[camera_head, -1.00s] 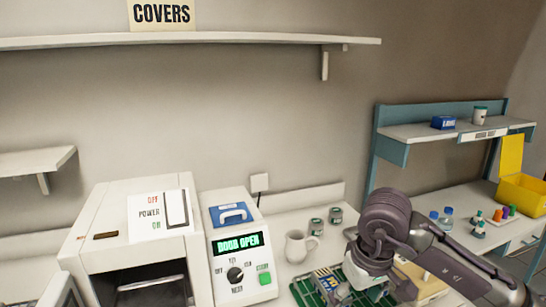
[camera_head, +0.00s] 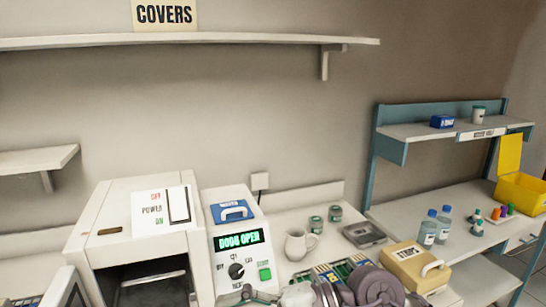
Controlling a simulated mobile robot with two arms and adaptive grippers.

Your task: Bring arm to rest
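My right arm (camera_head: 372,286) shows at the bottom edge, right of centre, low over the counter. Its dark mauve joint covers the near part of a green rack (camera_head: 341,270). The grey parts at its left end, which look like my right gripper (camera_head: 272,298), lie low in front of the white control unit and are cut off by the bottom edge. I cannot see whether its fingers are open or shut, or whether they hold anything. My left arm and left gripper are out of view.
A control unit reading DOOR OPEN (camera_head: 238,240) stands beside a white box with an open front (camera_head: 140,235). A white mug (camera_head: 298,245), two small jars, a grey tray (camera_head: 364,235) and a tan box with a handle (camera_head: 412,268) stand close to my arm. Bottles (camera_head: 428,230) stand on the right.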

